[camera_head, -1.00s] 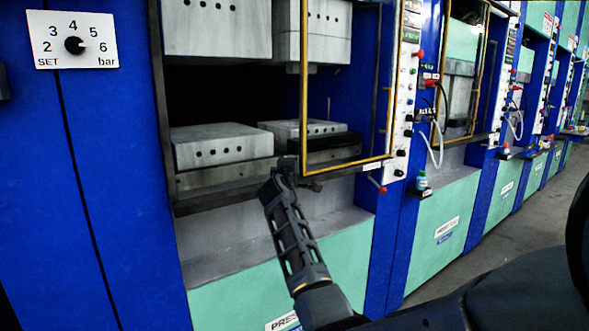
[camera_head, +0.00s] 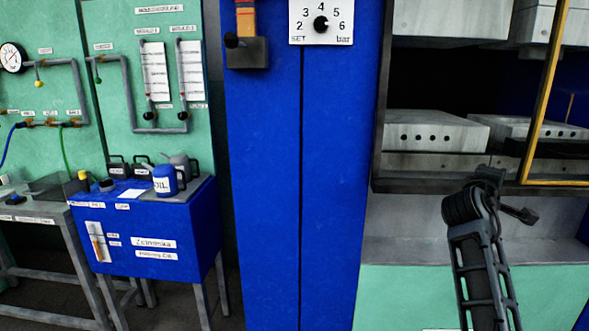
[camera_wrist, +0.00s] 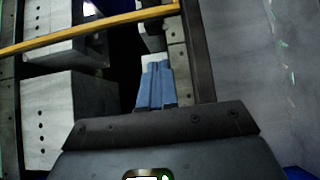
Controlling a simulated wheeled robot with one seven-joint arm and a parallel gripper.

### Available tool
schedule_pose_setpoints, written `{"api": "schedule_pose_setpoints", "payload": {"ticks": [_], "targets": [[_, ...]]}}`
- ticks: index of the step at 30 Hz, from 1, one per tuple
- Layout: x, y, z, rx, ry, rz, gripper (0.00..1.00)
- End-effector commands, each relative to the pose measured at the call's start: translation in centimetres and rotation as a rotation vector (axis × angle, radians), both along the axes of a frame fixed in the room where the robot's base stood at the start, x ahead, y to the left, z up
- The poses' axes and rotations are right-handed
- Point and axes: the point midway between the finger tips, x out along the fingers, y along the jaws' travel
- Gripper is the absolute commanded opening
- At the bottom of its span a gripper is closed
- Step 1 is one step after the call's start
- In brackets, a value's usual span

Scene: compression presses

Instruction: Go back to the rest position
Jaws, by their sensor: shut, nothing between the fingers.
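In the head view my arm stands at the right, in front of the press. Its dark end with my gripper (camera_head: 490,180) is just below the lower press block, and the fingertips are hard to make out there. In the wrist view my gripper (camera_wrist: 156,72) shows as two blue-grey fingers side by side, shut and empty. The press (camera_head: 435,131) has grey blocks with rows of holes, with a dark gap between the lower and upper blocks. I cannot tell whether my gripper touches the press.
A yellow-edged frame (camera_head: 543,95) crosses the press opening and also shows in the wrist view (camera_wrist: 90,30). A blue pillar (camera_head: 300,180) stands left of the press. Further left are a blue cabinet (camera_head: 150,245) with oil cans and a grey table (camera_head: 35,213).

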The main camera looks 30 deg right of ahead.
Motion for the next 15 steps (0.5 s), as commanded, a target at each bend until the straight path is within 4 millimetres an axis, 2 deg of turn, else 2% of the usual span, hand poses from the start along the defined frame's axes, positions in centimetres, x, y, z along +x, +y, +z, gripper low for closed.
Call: {"api": "schedule_pose_setpoints", "payload": {"ticks": [4, 7, 11, 15], "targets": [[0.3, 1.2, -1.6, 0.013, -0.007, 0.036, 0.00], [0.9, 3.8, -4.6, 0.038, -0.027, 0.113, 0.00], [1.2, 9.0, -9.8, 0.098, -0.076, 0.255, 0.00], [0.5, 15.1, -14.7, 0.184, -0.141, 0.406, 0.00]]}}
